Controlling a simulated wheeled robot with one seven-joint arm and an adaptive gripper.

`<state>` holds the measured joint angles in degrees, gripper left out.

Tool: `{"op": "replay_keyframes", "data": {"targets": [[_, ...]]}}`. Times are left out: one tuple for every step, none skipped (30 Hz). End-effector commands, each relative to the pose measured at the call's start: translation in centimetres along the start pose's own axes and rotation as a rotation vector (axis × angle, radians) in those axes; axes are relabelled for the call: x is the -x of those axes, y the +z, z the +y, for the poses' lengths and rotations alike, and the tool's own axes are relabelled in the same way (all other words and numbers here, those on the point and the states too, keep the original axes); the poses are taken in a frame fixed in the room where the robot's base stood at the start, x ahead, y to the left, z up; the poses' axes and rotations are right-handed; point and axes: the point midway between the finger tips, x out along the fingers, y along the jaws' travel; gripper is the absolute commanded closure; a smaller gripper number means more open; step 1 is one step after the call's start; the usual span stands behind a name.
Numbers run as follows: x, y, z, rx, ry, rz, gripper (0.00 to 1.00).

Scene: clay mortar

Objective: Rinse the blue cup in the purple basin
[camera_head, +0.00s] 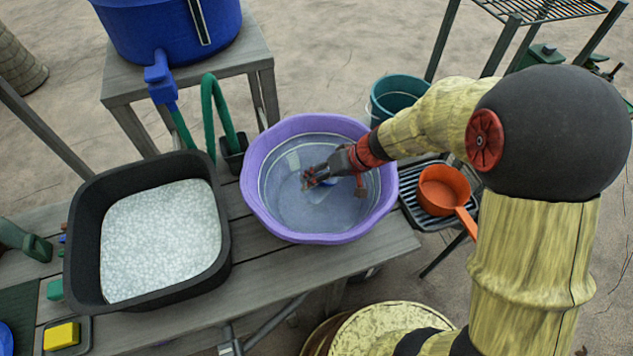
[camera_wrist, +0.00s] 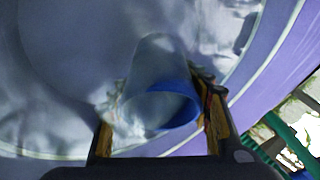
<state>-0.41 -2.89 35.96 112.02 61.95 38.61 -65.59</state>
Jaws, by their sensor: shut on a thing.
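The purple basin (camera_head: 386,190) stands on the grey wooden bench and holds clear water. My gripper (camera_head: 310,178) reaches into the basin from the right, low at the water near its middle. In the wrist view my gripper is shut on the blue cup (camera_wrist: 175,108), with a finger on each side of it. The cup's blue rim faces the wrist camera. The rest of the cup looks pale and blurred, seemingly under water. In the head view my gripper mostly hides the cup.
A black tub (camera_head: 222,240) of white suds stands left of the basin. A blue tank (camera_head: 170,35) with a tap and a green hose (camera_head: 222,115) are behind. An orange pan (camera_head: 443,187) sits on a rack at right, with a teal bucket (camera_head: 398,92) behind.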

Motion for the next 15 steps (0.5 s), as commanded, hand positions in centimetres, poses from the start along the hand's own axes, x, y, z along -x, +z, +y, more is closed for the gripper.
{"op": "replay_keyframes", "data": {"targets": [[0.6, -0.3, -0.4, 0.001, 0.000, 0.001, 0.78], [0.8, -0.3, -0.5, 0.001, 0.000, 0.000, 0.78], [1.1, -0.5, -0.7, 0.001, 0.001, 0.000, 0.78], [1.3, -0.6, -0.8, 0.001, 0.001, 0.000, 0.78], [1.5, -0.6, -0.9, 0.000, 0.001, 0.000, 0.78], [1.8, -0.8, -1.1, 0.001, 0.001, 0.000, 0.78], [2.0, -0.9, -1.2, 0.001, 0.001, 0.000, 0.78], [2.3, -1.0, -1.3, 0.001, 0.001, 0.001, 0.78], [2.6, -1.1, -1.5, 0.001, 0.001, 0.001, 0.78], [2.8, -1.2, -1.6, 0.001, 0.001, 0.001, 0.78], [3.0, -1.3, -1.8, 0.001, 0.001, 0.001, 0.78], [3.3, -1.4, -2.0, 0.001, 0.001, 0.001, 0.78], [3.5, -1.5, -2.1, 0.001, 0.001, 0.000, 0.78], [3.8, -1.6, -2.2, 0.002, 0.001, 0.001, 0.78], [4.0, -1.7, -2.4, 0.002, 0.000, 0.001, 0.78]]}}
